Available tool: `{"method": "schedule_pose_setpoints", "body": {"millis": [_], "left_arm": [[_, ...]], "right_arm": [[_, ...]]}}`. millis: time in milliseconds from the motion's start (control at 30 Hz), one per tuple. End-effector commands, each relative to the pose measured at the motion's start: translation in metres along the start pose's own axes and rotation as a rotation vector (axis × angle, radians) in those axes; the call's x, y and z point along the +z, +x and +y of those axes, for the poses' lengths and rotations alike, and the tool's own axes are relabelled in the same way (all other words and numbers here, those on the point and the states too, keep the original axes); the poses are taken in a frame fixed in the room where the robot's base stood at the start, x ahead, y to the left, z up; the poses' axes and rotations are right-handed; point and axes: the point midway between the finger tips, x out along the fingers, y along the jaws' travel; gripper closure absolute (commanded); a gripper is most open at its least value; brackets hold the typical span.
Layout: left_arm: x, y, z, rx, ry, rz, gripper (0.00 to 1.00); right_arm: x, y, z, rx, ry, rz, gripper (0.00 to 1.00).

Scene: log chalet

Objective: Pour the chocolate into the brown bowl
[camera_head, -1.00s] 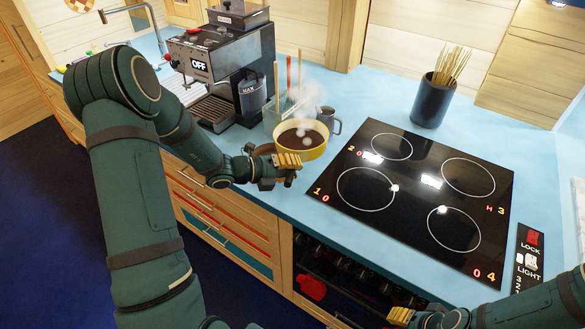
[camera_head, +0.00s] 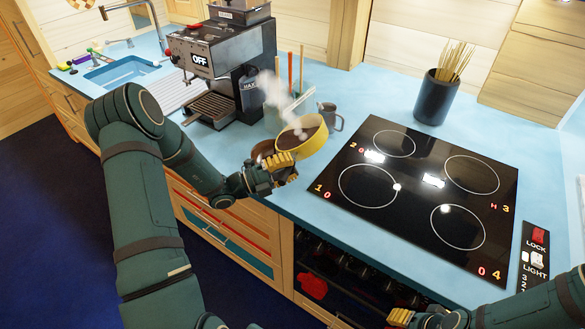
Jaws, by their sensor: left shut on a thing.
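A yellow pot (camera_head: 318,140) of dark steaming chocolate (camera_head: 292,138) is tilted toward the left above the counter. My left gripper (camera_head: 281,163) is shut on the pot at its near left side. The brown bowl (camera_head: 262,151) sits on the counter beside and below the pot, mostly hidden behind my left gripper. I cannot tell whether any chocolate is in it. My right gripper (camera_head: 401,316) shows only in part at the bottom edge, far from the pot; its jaws are unclear.
A black hob (camera_head: 420,195) lies to the right. A coffee machine (camera_head: 225,65) stands behind at the left. A grey mug (camera_head: 331,116) and a container with upright utensils (camera_head: 283,105) stand close behind the pot. A dark holder of sticks (camera_head: 436,97) is at the back right.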

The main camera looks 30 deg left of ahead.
Motion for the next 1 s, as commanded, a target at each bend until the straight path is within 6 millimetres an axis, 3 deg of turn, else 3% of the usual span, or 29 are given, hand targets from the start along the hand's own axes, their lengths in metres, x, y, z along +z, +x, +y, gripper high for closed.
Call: {"method": "schedule_pose_setpoints", "body": {"millis": [400,1000], "left_arm": [[0.008,-0.014,-0.005,-0.296,-0.151,-0.018,1.00],[0.019,-0.035,-0.011,-0.600,-0.311,-0.036,1.00]], "right_arm": [[0.001,0.002,0.001,0.000,0.000,-0.001,0.53],[0.001,0.005,0.002,0.001,0.000,0.000,0.53]]}}
